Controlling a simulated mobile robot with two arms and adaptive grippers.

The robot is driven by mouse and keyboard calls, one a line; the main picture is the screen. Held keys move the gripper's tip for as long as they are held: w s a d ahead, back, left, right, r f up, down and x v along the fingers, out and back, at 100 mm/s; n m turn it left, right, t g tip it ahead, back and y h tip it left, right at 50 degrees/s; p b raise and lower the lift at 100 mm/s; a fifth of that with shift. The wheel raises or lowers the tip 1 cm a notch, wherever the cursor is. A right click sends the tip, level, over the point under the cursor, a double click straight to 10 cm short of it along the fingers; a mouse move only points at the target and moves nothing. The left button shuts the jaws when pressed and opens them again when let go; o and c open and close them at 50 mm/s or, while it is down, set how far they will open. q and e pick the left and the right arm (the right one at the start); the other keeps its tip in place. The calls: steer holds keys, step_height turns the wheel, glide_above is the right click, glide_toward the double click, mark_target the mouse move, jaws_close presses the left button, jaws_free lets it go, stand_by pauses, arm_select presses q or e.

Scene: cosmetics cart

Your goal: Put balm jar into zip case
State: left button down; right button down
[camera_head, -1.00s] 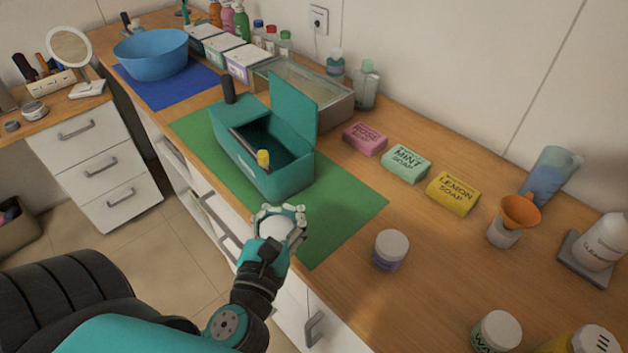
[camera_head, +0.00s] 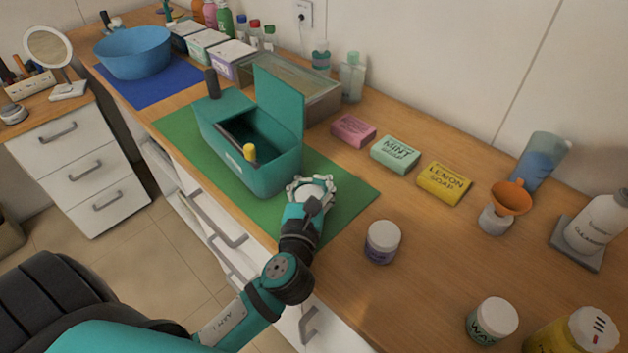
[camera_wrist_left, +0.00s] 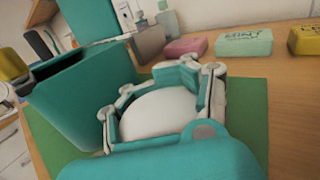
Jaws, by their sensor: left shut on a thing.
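The zip case (camera_head: 277,183) is a teal box on a green mat (camera_head: 350,203), with its lid standing up and its top open. A dark stick and a yellow-capped item show at its opening. My left gripper (camera_head: 312,188) is just right of the case's near right corner, over the mat. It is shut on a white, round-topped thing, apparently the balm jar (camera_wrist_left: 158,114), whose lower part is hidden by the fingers. In the left wrist view the case (camera_wrist_left: 78,105) stands close on the left, and the jar is outside it. My right gripper is not in view.
A white-lidded jar with a purple label (camera_head: 382,242) stands right of the mat. Pink (camera_head: 353,131), mint (camera_head: 395,154) and yellow (camera_head: 444,183) soap boxes lie behind. A clear bin (camera_head: 318,105) is behind the case. A wax jar (camera_head: 491,321) stands at the front right.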

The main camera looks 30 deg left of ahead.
arm_select(q)
steer(key=c, duration=0.6)
jaws_free()
steer(key=shift+o, duration=0.2)
